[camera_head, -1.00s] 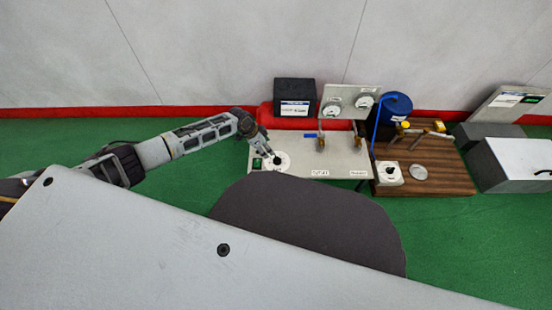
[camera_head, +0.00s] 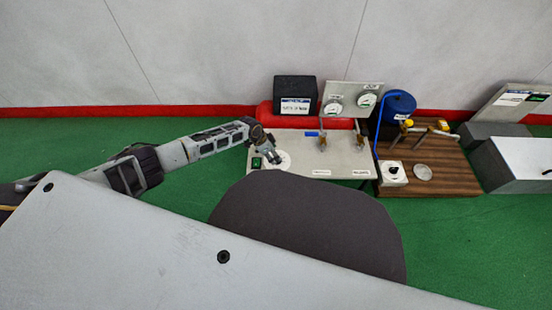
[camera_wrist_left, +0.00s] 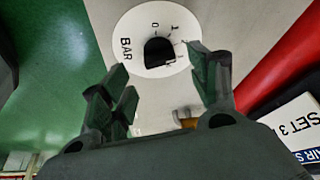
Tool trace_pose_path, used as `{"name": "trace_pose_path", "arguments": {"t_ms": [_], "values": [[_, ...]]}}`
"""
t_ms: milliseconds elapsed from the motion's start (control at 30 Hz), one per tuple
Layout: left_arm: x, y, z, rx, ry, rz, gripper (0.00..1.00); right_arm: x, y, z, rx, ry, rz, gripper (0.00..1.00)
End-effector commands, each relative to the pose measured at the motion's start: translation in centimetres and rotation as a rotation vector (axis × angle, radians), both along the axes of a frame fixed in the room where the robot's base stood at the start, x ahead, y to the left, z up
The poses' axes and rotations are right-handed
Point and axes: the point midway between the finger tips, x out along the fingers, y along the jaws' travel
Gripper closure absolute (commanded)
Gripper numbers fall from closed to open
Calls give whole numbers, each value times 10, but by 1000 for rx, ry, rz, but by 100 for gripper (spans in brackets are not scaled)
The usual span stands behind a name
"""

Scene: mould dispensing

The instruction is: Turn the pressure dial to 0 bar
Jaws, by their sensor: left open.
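The pressure dial is a white disc (camera_head: 283,163) marked BAR on the left end of the grey bench panel. In the left wrist view its black knob (camera_wrist_left: 158,53) sits in the middle of the disc, with a 0 and tick marks around it. My left gripper (camera_head: 275,158) is at the dial and hides the knob in the head view. In the left wrist view its two fingers (camera_wrist_left: 163,72) are open, spread to either side below the knob. Whether they touch it I cannot tell. My right gripper is in neither view.
Brass valves (camera_head: 322,142) and two gauges (camera_head: 350,102) stand to the right and behind. A red tank (camera_head: 275,117) and black box (camera_head: 295,90) lie behind. A wooden board (camera_head: 440,170) is farther right.

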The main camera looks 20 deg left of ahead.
Motion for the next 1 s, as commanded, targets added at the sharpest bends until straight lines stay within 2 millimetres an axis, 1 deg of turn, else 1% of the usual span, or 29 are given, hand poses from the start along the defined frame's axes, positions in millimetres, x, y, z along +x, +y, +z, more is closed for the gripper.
{"name": "trace_pose_path", "arguments": {"t_ms": [33,300,500,700,1000], "values": [[1,-2,-5,-1,-1,0,39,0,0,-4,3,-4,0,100],[6,-8,-25,0,0,0,39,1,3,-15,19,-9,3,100],[9,-11,-35,1,-1,0,39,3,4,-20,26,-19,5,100],[10,-13,-39,0,-1,0,39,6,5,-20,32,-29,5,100],[10,-13,-39,0,-1,0,39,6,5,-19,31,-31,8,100]]}}
